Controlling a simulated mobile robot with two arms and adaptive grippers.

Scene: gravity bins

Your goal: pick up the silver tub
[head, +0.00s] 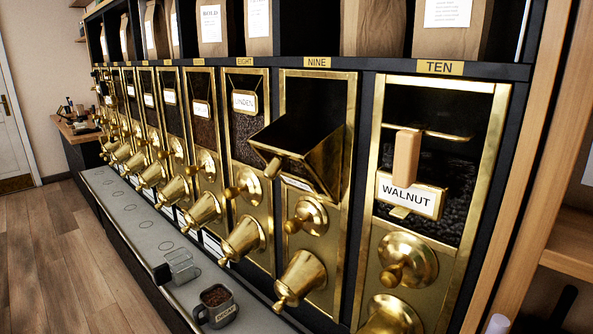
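A small silver-grey tub (182,264) stands on the grey ledge (128,213) at the foot of the bins, left of the lower middle in the head view. It has a dark piece (161,273) on its left side. I cannot tell what is inside it.
Brass spouts (243,239) overhang the ledge. Bin nine's brass chute (305,155) is tilted out. Wood floor (70,265) is clear at left.

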